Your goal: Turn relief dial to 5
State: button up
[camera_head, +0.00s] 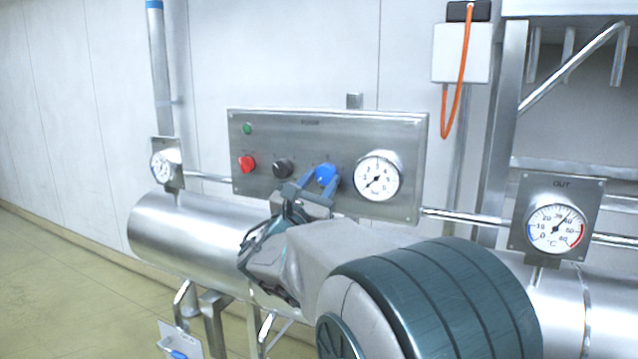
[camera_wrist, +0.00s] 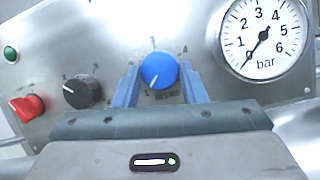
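The relief dial is a blue round knob (camera_wrist: 159,70) on the grey control panel; it also shows in the head view (camera_head: 326,174). Its white mark points down-left, toward the 1 on its scale. The 3 stands above the knob and the 4 at its upper right; a 5 is not readable. My gripper (camera_wrist: 160,68) has its two blue fingers on either side of the knob, with narrow gaps at the tips. It looks open, not clamped. In the head view my gripper (camera_head: 314,176) reaches up to the panel from below.
Left of the blue knob are a black knob (camera_wrist: 81,91), a red knob (camera_wrist: 27,107) and a green lamp (camera_wrist: 11,54). A bar gauge (camera_wrist: 267,38) sits close on the right, its needle pointing down-left. A steel pipe (camera_head: 190,235) runs below the panel.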

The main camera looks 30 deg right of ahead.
jog(key=shift+c, duration=1)
jog(key=shift+f+m+b, duration=0.15)
jog(key=shift+m+b, duration=0.25)
jog(key=shift+b, duration=0.15)
